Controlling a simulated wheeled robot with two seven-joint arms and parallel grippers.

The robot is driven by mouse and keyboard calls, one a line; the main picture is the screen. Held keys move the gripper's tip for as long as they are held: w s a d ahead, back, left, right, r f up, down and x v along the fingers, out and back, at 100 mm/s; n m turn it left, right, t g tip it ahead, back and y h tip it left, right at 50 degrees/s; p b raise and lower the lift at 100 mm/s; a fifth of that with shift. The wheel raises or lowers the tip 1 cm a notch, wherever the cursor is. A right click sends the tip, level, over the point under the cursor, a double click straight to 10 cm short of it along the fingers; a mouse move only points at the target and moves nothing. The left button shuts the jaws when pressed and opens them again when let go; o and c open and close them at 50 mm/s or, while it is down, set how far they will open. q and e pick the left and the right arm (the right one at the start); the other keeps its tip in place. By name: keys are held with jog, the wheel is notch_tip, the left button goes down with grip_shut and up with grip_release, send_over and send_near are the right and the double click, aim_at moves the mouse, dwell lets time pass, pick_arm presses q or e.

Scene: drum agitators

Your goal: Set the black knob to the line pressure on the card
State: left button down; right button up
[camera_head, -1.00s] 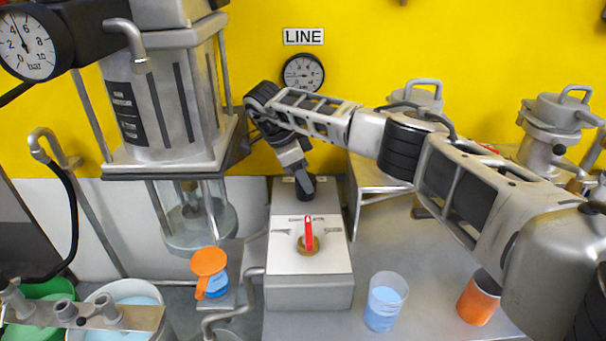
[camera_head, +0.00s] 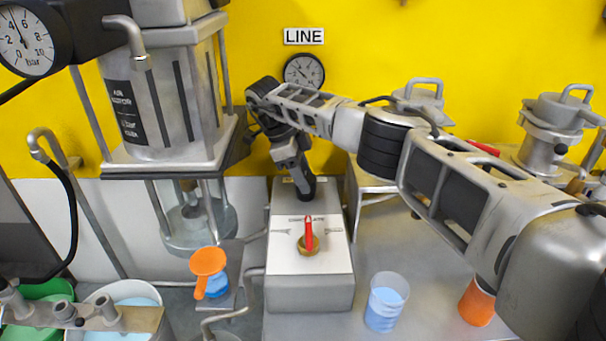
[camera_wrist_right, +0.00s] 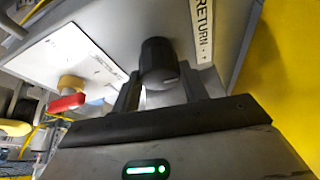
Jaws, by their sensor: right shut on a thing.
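The black knob (camera_wrist_right: 158,62) sits on the box's sloped face near the "RETURN" label in the right wrist view. My right gripper (camera_wrist_right: 161,92) is shut on it, with one finger on each side. In the head view my right gripper (camera_head: 305,193) reaches down to the back of the grey box (camera_head: 310,290) and mostly hides the knob. The "LINE" gauge (camera_head: 304,71) is on the yellow wall behind; its reading is too small to tell. A dark card-like label (camera_head: 126,112) on the drum agitator is only partly legible. My left gripper is out of view.
A red-handled selector (camera_head: 308,238) stands on the box top in front of my gripper. A blue-filled beaker (camera_head: 384,303) and an orange cup (camera_head: 477,303) are to the right. The agitator's bar gauge (camera_head: 24,40) is upper left.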

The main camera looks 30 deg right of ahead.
aim_at(311, 178)
jog(key=o, duration=1)
jog(key=shift+r, duration=0.1)
jog(key=shift+r, duration=0.3)
notch_tip(311, 178, up, 3)
jog(key=shift+s+f+b, duration=0.1)
jog(key=shift+f+b, duration=0.05)
jog(key=shift+b, duration=0.2)
pick_arm(q)
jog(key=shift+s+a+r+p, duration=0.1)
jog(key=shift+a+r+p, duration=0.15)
jog(key=shift+p, duration=0.9)
pick_arm(e)
jog(key=s+a+r, duration=0.7)
jog(key=s+r, duration=0.2)
jog(key=s, duration=0.3)
jog(key=shift+a+r, duration=0.15)
jog(key=shift+r, duration=0.1)
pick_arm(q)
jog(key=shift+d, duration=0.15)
pick_arm(e)
jog(key=shift+w, duration=0.1)
